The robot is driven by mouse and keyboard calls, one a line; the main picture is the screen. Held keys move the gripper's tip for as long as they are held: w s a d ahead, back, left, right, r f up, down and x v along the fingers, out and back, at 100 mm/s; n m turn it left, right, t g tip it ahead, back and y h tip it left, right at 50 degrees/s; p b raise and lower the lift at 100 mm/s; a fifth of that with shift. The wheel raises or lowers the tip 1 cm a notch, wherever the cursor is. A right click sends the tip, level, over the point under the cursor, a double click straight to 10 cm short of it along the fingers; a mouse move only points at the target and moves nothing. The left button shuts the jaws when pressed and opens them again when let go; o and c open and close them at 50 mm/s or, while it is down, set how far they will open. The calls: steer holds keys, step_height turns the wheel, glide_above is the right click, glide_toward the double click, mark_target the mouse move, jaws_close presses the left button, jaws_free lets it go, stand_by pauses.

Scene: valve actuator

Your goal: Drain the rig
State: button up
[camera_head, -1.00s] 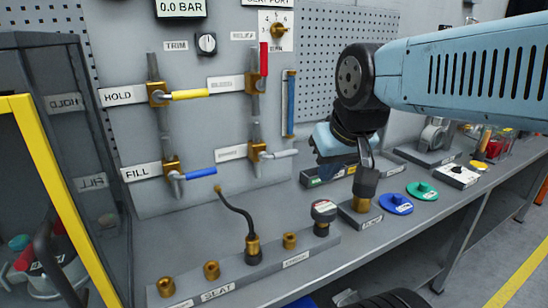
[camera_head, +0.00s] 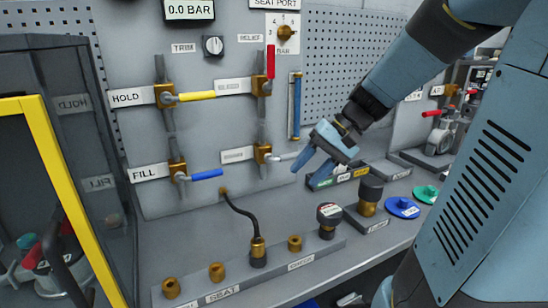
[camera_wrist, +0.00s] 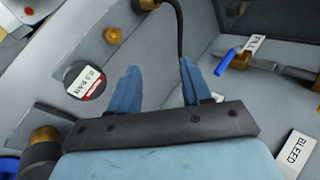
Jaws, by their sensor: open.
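The valve panel (camera_head: 215,125) carries a valve with a red lever (camera_head: 270,61) turned upright. Below it is a valve with a pale grey lever (camera_head: 284,157) lying about level. The labels beside both are too small to read in the head view. My gripper (camera_head: 308,173) is open and empty in front of the panel, just right of the pale lever's tip; contact cannot be told. In the wrist view my gripper (camera_wrist: 160,68) has nothing between its fingers, and a BLEED label (camera_wrist: 293,153) shows at lower right. The display (camera_head: 188,10) reads 0.0 BAR.
Yellow HOLD lever (camera_head: 196,96) and blue FILL lever (camera_head: 206,174) both lie level at left. A black hose (camera_head: 240,212) rises from the fitting rail (camera_head: 240,285).

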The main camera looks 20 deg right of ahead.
steer(key=w+d+f+m+t+y, duration=0.25)
steer(key=w+d+y, duration=0.2)
steer(key=w, duration=0.45)
steer(key=m+t+y, duration=0.1)
steer(key=m+t, duration=0.2)
steer(key=t, duration=0.2)
glide_toward(290, 157)
steer(key=w+d+x, duration=0.1)
steer(key=x, duration=1)
steer(key=shift+w+d+f, duration=0.15)
steer(key=shift+w+f, duration=0.2)
steer(key=shift+w, duration=0.05)
steer(key=shift+c, duration=0.3)
jaws_close()
